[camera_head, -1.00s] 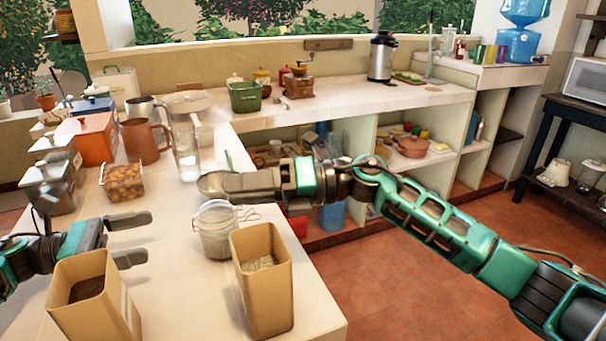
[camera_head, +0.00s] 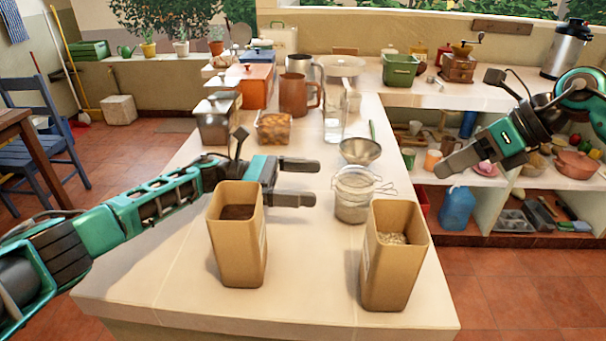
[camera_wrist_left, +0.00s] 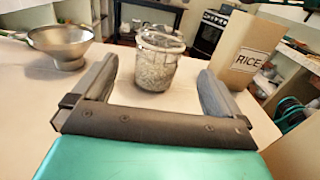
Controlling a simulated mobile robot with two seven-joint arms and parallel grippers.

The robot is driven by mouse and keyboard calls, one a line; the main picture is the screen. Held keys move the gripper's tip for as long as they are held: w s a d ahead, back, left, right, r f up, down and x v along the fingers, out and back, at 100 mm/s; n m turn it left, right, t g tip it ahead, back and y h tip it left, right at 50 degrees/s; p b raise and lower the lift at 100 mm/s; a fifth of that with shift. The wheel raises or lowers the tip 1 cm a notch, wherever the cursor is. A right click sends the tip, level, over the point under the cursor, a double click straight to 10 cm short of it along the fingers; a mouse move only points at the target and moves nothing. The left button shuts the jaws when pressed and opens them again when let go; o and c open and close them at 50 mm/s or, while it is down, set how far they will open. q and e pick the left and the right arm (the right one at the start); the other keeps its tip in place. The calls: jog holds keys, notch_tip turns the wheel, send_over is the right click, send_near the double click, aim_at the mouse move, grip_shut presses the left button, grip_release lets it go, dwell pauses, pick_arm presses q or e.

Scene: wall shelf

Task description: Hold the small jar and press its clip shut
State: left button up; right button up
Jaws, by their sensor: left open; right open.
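The small glass jar (camera_head: 352,198) stands upright on the counter, with pale contents and a wire clip (camera_head: 383,187) sticking out to the right near its top. I cannot tell how the clip sits on the lid. My left gripper (camera_head: 316,181) is open and empty, left of the jar and pointing toward it. In the left wrist view the jar (camera_wrist_left: 157,62) stands ahead of the open fingers, roughly between their lines and apart from them. My right gripper (camera_head: 446,168) is at the right, past the counter edge, away from the jar; its fingers look close together from this side.
A tan box with pale grain (camera_head: 392,262) stands just right and in front of the jar; its side reads RICE in the left wrist view (camera_wrist_left: 243,58). Another tan box (camera_head: 238,240) stands near my left forearm. A metal funnel (camera_head: 360,150) is behind the jar.

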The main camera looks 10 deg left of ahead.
aim_at(345, 184)
pick_arm(q)
jog(key=d, duration=0.7)
jog(key=shift+w+d, duration=0.4)
